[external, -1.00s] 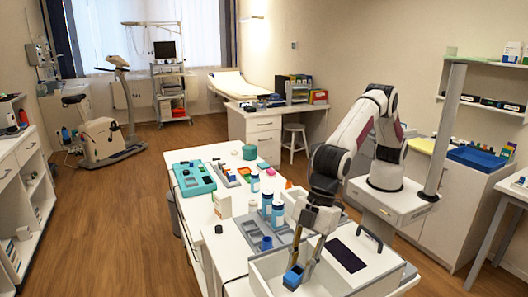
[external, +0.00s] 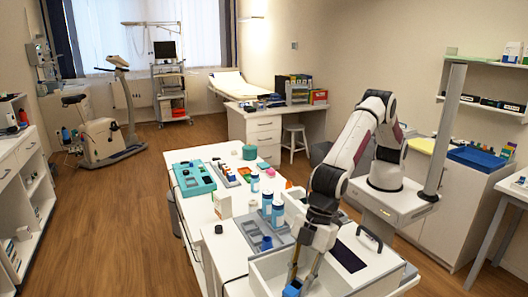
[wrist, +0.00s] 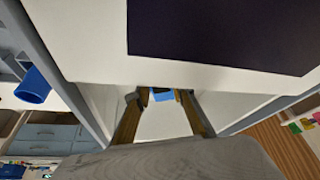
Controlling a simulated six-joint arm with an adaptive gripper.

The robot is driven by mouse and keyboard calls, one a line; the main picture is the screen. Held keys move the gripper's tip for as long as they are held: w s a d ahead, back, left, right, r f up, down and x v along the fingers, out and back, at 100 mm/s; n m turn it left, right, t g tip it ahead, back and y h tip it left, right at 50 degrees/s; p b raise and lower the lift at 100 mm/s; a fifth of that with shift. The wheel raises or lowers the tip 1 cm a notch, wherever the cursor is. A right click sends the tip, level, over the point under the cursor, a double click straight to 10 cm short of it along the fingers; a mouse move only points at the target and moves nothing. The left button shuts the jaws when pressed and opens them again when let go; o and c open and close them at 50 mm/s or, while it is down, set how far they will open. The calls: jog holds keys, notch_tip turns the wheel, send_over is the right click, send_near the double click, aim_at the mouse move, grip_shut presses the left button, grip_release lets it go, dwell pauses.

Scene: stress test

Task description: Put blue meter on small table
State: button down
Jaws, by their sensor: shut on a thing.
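My gripper (external: 301,278) is shut on a small blue block-like thing, probably the blue meter (external: 292,290). It is low in the external view, by the white open-topped bin (external: 262,280) on the near end of the bench. The bottom of the blue thing is cut off by the picture's edge. In the wrist view the blue meter (wrist: 163,95) shows between the fingertips of my gripper (wrist: 161,97), mostly hidden by them. Whether it touches the bin's floor I cannot tell. A white table (external: 518,192) stands at the right edge; I cannot tell whether it is the small table.
A dark flat panel (external: 349,256) lies just right of my gripper. A blue cup (wrist: 35,87) sits to the left in the wrist view. Bottles (external: 277,211) and a grey tray (external: 258,240) stand on the bench. The wooden floor at left (external: 110,220) is clear.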

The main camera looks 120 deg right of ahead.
jog(key=shift+f, duration=0.1)
jog(key=c, duration=1.7)
grip_release()
jog(key=v, duration=1.2)
